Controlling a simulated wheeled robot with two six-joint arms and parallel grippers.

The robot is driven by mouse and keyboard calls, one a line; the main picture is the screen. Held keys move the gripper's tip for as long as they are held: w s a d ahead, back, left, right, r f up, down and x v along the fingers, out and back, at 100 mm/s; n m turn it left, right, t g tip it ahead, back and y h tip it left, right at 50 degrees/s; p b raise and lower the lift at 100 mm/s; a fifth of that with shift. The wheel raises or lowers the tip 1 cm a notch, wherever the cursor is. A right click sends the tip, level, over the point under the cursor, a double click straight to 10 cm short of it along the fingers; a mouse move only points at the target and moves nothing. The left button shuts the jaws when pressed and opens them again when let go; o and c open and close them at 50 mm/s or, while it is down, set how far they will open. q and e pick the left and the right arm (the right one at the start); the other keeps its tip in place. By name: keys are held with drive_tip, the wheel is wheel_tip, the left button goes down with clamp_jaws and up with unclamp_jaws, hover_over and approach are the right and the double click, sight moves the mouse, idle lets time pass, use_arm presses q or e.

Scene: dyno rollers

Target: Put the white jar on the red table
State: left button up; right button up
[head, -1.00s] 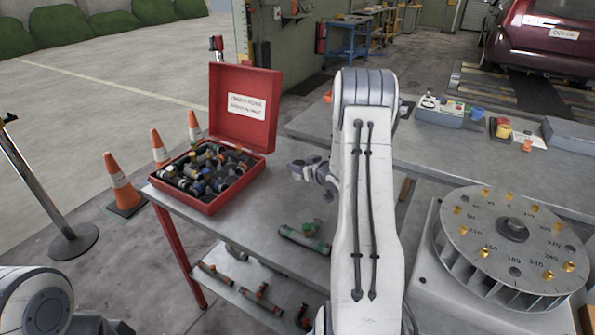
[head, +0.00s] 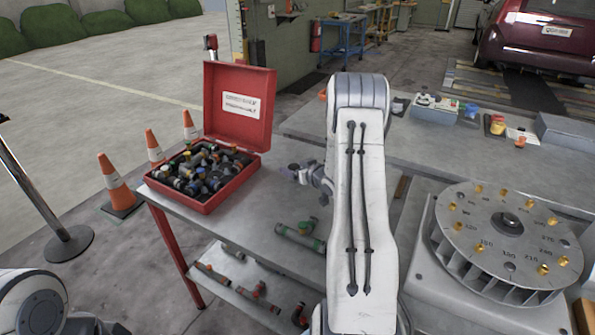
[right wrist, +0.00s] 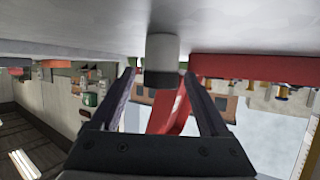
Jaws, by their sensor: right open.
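In the right wrist view, which is upside down, the white jar (right wrist: 162,50) stands on a grey surface, with a darker band at its top end. It lies in line with the gap between the fingertips of my right gripper (right wrist: 158,74), which is open. I cannot tell whether the jar is between the tips or just beyond them. In the head view my right gripper (head: 289,172) is small, partly behind my forearm, right of the red case; I cannot make out the jar there. A grey-topped table with a red leg (head: 173,243) stands below it. My left gripper is out of view.
An open red case (head: 238,105) full of rollers stands on the table's left end. Green-ended rollers (head: 300,236) lie nearer the front. A numbered wheel (head: 505,240) is at right. Orange cones (head: 116,185) stand on the floor at left.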

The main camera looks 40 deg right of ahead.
drive_tip(key=shift+s+r, duration=0.25)
drive_tip(key=shift+s, duration=0.1)
drive_tip(key=v, duration=1.1)
drive_tip(key=w+a+r+n+g, duration=0.15)
drive_tip(key=w+a, duration=0.25)
drive_tip(key=a, duration=0.6)
drive_tip(key=s+a+r+n+g+y, duration=0.1)
drive_tip(key=s+a+g, duration=0.1)
drive_tip(key=a, duration=0.6)
drive_tip(key=s+a+n+g, duration=0.1)
drive_tip(key=a+n+g, duration=0.15)
drive_tip(key=a, duration=0.45)
drive_tip(key=s+a+r+n+g, duration=0.1)
drive_tip(key=s+a+g, duration=0.1)
drive_tip(key=s+a, duration=0.4)
drive_tip(key=s+a+r+n+g+y, duration=0.1)
drive_tip(key=s+a+g, duration=0.2)
drive_tip(key=s, duration=0.8)
drive_tip(key=s+a+r+n+g, duration=0.1)
drive_tip(key=s+a+n+g, duration=0.1)
drive_tip(key=s+a, duration=0.6)
drive_tip(key=shift+s+a+y, duration=0.3)
drive_tip(key=shift+s, duration=0.3)
drive_tip(key=shift+r, duration=0.1)
